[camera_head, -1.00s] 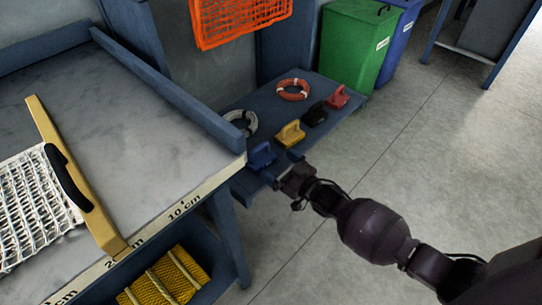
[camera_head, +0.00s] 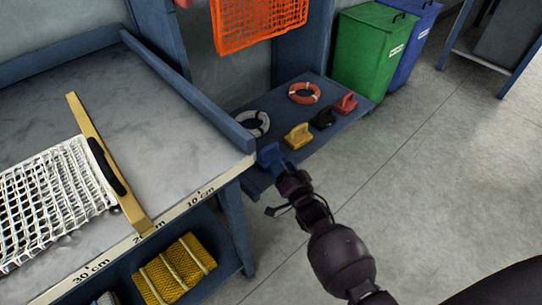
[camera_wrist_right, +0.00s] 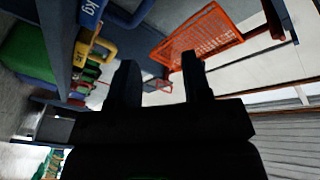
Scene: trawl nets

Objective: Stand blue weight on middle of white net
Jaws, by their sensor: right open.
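The blue weight (camera_head: 268,155) stands on a low blue shelf beside the table, at the near end of a row of weights. It also shows large at the upper left of the right wrist view (camera_wrist_right: 90,12). My right gripper (camera_head: 284,168) is close to the blue weight, on its near side. In the right wrist view its two fingers (camera_wrist_right: 160,82) are apart with nothing between them, and the weight is outside them. The white net (camera_head: 50,200) lies flat on the grey table at the left, cut off by the picture edge. My left gripper is not in view.
A yellow bar with a black handle (camera_head: 104,165) lies along the net's right side. Yellow (camera_head: 298,136), black (camera_head: 323,119) and red (camera_head: 346,103) weights and two rings share the blue shelf (camera_head: 340,128). The table's far part is clear.

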